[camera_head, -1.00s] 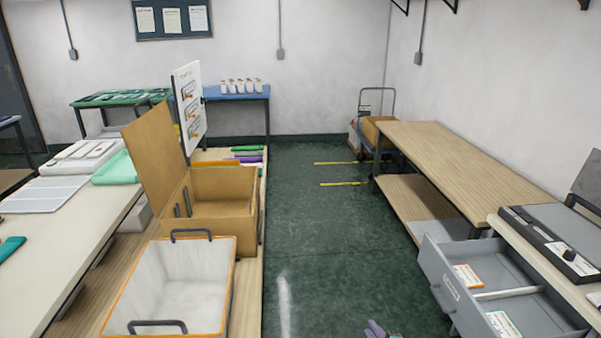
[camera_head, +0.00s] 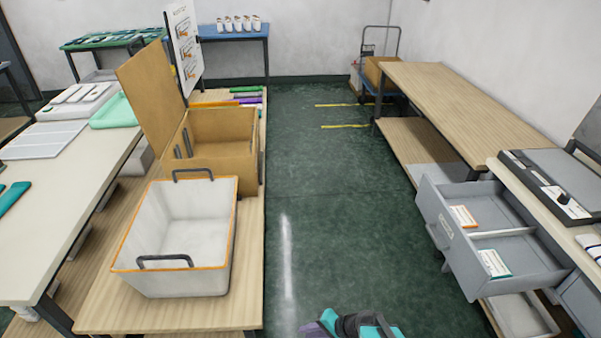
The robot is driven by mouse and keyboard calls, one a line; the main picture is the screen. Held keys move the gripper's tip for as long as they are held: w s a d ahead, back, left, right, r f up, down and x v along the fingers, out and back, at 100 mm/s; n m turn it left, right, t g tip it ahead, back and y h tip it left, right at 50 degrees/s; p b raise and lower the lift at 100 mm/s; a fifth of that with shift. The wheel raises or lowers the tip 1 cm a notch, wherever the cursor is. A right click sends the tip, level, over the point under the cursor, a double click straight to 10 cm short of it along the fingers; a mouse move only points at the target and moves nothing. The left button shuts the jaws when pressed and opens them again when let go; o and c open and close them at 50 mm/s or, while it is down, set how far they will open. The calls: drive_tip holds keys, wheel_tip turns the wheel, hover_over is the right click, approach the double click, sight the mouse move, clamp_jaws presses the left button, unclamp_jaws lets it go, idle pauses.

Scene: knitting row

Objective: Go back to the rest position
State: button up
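Part of my arm shows at the bottom edge of the head view, over the green floor, in purple, black and teal. My gripper (camera_head: 322,325) seems to be the purple end at its left, but it is cut off by the picture edge. I cannot make out its fingers or whether it is open or shut. No held object can be seen. The arm is in the aisle, apart from the benches on both sides.
At left, a white bin with orange rim (camera_head: 212,267) and an open cardboard box (camera_head: 252,158) stand on a low wooden bench (camera_head: 165,318). At right, a grey drawer (camera_head: 480,262) is pulled out into the aisle. The floor (camera_head: 330,210) between is clear.

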drive_tip(key=s+d+f+n+g+h, duration=0.2)
drive_tip(key=s+g, duration=0.1)
drive_tip(key=s, duration=0.3)
drive_tip(key=s+d+f+n+g+h, duration=0.1)
drive_tip(key=s+d+f+n+g, duration=0.15)
drive_tip(key=s, duration=0.25)
drive_tip(key=s+d+n+g+h, duration=0.1)
drive_tip(key=s+d+g+h, duration=0.2)
drive_tip(key=s+d+h, duration=0.2)
drive_tip(key=s+d, duration=0.2)
drive_tip(key=d, duration=0.2)
drive_tip(key=shift+d, duration=0.3)
drive_tip(key=shift+s+n, duration=0.1)
drive_tip(key=shift+n, duration=0.15)
drive_tip(key=shift+d, duration=0.1)
idle(0.4)
